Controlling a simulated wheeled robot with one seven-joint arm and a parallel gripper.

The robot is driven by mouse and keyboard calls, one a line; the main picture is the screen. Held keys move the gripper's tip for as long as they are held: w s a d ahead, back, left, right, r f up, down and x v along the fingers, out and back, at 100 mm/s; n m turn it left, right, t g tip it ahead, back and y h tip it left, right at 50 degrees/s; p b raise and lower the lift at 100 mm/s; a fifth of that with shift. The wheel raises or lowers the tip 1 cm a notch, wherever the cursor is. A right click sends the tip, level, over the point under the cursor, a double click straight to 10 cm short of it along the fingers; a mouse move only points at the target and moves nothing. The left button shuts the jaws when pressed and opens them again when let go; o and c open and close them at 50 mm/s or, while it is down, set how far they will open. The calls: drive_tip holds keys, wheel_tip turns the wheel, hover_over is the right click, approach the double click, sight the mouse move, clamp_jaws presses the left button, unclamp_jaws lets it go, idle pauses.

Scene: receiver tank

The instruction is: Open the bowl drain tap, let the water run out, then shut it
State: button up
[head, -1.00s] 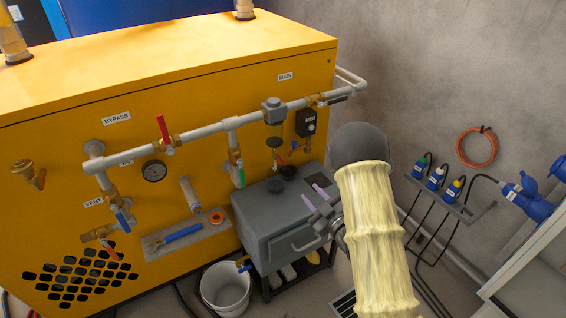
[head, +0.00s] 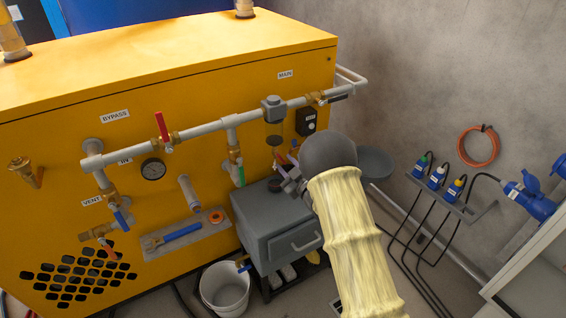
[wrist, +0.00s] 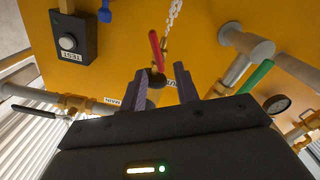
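The filter bowl (head: 274,130) hangs under the main pipe in the head view, amber and below a grey cap. A small tap with a red lever (wrist: 156,50) shows in the wrist view, which is turned upside down; the lever lies beyond my fingertips. My gripper (wrist: 163,80) is open, with its two dark fingers apart and nothing held. In the head view my gripper (head: 287,174) is over the grey box, just below the bowl. My arm and wrist hide part of this area. I cannot tell whether the lever is touched.
The grey box (head: 285,235) stands below the bowl, with a white bucket (head: 225,288) at its left. A black TEST box (head: 306,122) is right of the bowl. A green-handled valve (head: 240,174) is left of it. Another red lever (head: 162,127) sits on the bypass pipe.

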sight(281, 159)
drive_tip(key=shift+x, duration=1.25)
clamp_jaws()
